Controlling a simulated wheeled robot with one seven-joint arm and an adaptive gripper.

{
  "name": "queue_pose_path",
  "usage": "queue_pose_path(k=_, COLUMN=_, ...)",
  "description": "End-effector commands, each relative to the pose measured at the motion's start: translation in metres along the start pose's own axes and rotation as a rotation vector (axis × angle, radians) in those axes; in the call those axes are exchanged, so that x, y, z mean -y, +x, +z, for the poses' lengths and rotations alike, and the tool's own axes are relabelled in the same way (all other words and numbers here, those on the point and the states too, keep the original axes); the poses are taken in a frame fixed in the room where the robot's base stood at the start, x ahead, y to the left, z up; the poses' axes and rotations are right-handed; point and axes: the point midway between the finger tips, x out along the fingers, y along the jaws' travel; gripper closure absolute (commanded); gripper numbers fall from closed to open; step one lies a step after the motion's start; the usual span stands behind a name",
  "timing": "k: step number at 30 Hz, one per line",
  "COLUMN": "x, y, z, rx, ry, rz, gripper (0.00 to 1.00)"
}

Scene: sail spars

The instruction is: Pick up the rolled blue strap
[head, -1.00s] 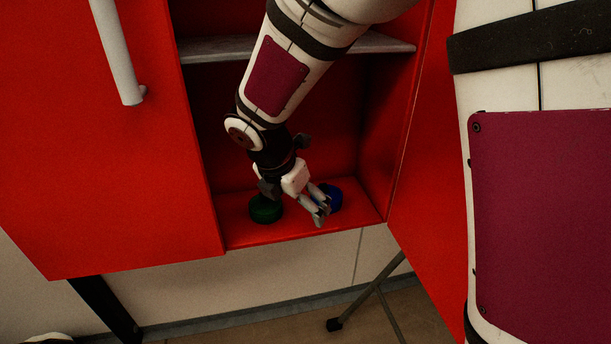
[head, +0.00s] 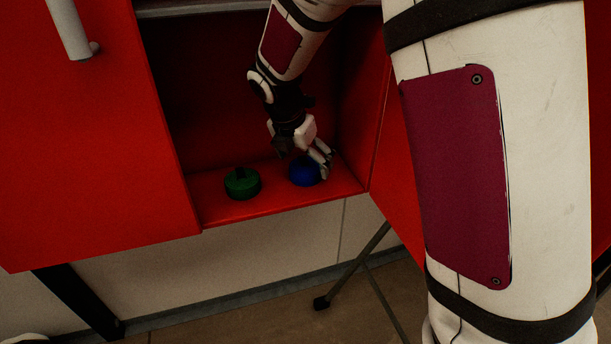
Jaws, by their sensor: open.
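The rolled blue strap (head: 303,173) sits on the floor of the red cabinet, toward the right of the opening. My gripper (head: 322,162) is right at it, with its fingers over the strap's upper right side. The fingers are open. They hide part of the strap, and I cannot tell whether they touch it.
A rolled green strap (head: 242,184) lies to the left on the same cabinet floor (head: 215,211). A shelf (head: 200,8) crosses above. Red side walls bound the opening, and a red door with a pale handle (head: 70,28) is at left. Bare cabinet floor lies between the straps.

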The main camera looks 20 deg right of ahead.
Motion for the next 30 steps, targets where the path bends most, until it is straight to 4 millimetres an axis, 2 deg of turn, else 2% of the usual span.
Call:
queue_pose_path(k=1, x=-0.0001, y=0.0094, z=-0.0011, rx=0.000, ry=0.000, rz=0.000, gripper=0.09)
queue_pose_path(k=3, x=-0.0005, y=0.0144, z=-0.0009, rx=0.000, ry=0.000, rz=0.001, gripper=0.09)
queue_pose_path(k=10, x=-0.0006, y=0.0143, z=0.0000, rx=0.000, ry=0.001, rz=0.002, gripper=0.09)
queue_pose_path(k=17, x=-0.0005, y=0.0142, z=-0.0001, rx=0.000, ry=0.001, rz=0.002, gripper=0.61)
queue_pose_path(k=18, x=-0.0005, y=0.0143, z=-0.0001, rx=0.000, ry=0.001, rz=0.002, gripper=0.63)
queue_pose_path(k=30, x=-0.0005, y=0.0101, z=0.0018, rx=0.001, ry=0.001, rz=0.002, gripper=0.63)
